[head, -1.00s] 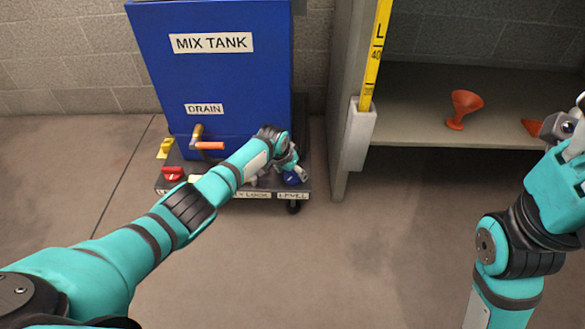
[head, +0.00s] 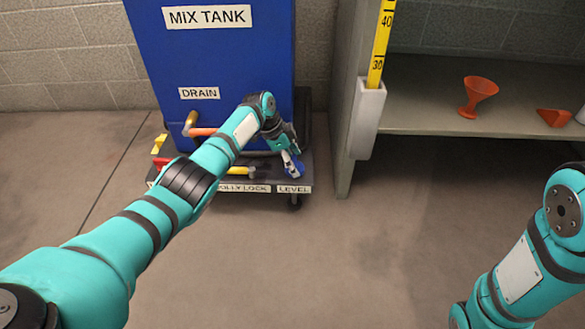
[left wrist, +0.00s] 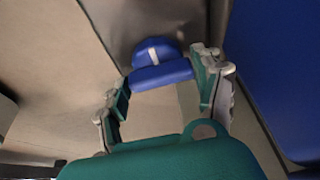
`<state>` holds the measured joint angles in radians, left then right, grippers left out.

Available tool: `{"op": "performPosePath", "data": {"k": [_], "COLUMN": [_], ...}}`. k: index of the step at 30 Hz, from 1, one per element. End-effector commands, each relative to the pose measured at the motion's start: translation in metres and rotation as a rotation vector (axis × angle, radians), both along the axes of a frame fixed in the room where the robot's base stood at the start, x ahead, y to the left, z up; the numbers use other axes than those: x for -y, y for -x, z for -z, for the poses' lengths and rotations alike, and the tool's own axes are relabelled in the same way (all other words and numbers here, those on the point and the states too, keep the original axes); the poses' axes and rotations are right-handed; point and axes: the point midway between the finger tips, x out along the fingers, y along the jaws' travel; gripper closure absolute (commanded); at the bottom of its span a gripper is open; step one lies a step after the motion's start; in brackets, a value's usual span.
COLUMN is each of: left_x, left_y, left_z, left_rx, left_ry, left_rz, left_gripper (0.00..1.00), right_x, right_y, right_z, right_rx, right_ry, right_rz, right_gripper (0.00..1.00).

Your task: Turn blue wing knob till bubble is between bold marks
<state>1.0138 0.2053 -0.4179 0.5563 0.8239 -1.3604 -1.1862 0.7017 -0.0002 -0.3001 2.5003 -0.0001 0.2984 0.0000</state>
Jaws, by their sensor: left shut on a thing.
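The blue wing knob (head: 296,168) is at the right front of the dark dolly under the tank, just above the label LEVEL (head: 294,189). In the left wrist view the knob (left wrist: 160,66) shows as a blue round part with a white stripe and a straight blue bar. My left gripper (head: 290,160) reaches down to it from above. In the left wrist view my left gripper (left wrist: 163,82) has the blue bar between its two fingers and is shut on it. The bubble and the bold marks do not show in either view. My right gripper is out of view.
A blue tank labelled MIX TANK (head: 207,17) stands on the dolly, with an orange drain handle (head: 200,132) and a yellow handle (head: 241,171). A shelf unit (head: 345,120) with a yellow ruler (head: 382,45) and orange funnel (head: 478,95) stands at right. The floor in front is clear.

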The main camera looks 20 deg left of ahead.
Motion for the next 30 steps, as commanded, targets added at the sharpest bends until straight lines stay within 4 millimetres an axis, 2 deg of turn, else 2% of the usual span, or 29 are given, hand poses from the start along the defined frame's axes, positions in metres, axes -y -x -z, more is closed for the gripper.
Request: {"op": "performPosePath", "data": {"k": [1, 7, 23, 24, 30], "left_x": [0.001, 0.001, 0.001, 0.001, 0.0], "left_y": [-0.001, -0.001, -0.001, -0.001, -0.001], "left_z": [0.004, 0.002, 0.0, 0.0, 0.0], "left_rx": [0.003, 0.002, 0.002, 0.002, 0.001], "left_ry": [0.001, 0.0, -0.001, -0.001, -0.001], "left_rz": [0.022, 0.085, 0.111, 0.111, 0.11], "left_gripper": [0.65, 0.65, 0.65, 0.31, 0.08], "right_x": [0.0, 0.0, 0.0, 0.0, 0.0], "right_y": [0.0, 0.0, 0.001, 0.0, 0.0], "right_z": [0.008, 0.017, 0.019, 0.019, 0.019], "right_rx": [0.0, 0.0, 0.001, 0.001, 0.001], "right_ry": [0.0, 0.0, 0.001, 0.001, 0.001], "right_rz": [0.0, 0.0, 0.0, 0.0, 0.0], "right_gripper": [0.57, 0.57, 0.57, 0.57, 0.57]}}
